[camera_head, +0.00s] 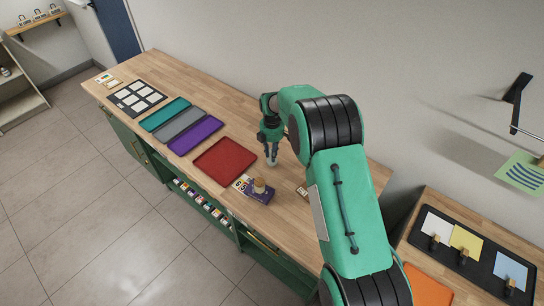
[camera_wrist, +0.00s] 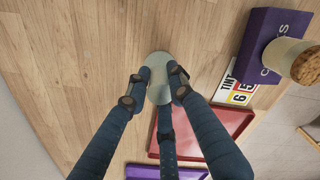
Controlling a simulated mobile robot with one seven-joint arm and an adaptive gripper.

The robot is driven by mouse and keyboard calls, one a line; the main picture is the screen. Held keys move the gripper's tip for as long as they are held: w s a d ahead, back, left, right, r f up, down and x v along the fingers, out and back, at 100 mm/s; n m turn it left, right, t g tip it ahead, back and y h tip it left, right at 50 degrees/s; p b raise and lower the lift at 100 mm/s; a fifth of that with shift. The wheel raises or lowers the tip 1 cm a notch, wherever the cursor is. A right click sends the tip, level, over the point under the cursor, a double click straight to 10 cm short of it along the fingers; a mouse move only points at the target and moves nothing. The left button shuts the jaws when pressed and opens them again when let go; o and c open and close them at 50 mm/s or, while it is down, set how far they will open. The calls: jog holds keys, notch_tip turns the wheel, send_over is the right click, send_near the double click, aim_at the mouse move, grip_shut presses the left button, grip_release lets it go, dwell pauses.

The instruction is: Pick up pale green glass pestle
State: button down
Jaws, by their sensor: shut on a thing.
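The pale green glass pestle (camera_wrist: 158,62) is between my gripper's fingers in the wrist view, with its rounded pale end showing beyond the fingertips. My gripper (camera_wrist: 152,88) is shut on it, with dark blue fingers on both sides and another finger-like part below. In the head view my gripper (camera_head: 271,138) points down over the wooden bench, right of the red tray. The pestle's pale tip (camera_head: 272,160) shows just under it. I cannot tell whether the pestle touches the bench. Its upper part is hidden by the fingers.
A red tray (camera_head: 224,160) lies left of my gripper, with purple (camera_head: 196,136), grey and teal trays beyond. A purple box (camera_head: 258,194) with a corked jar (camera_wrist: 288,58) on or beside it stands near the front edge. The wall is close behind the bench.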

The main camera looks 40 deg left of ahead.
notch_tip(320, 180, up, 8)
jog(key=shift+r, duration=0.25)
jog(key=shift+d, duration=0.1)
dwell(0.8)
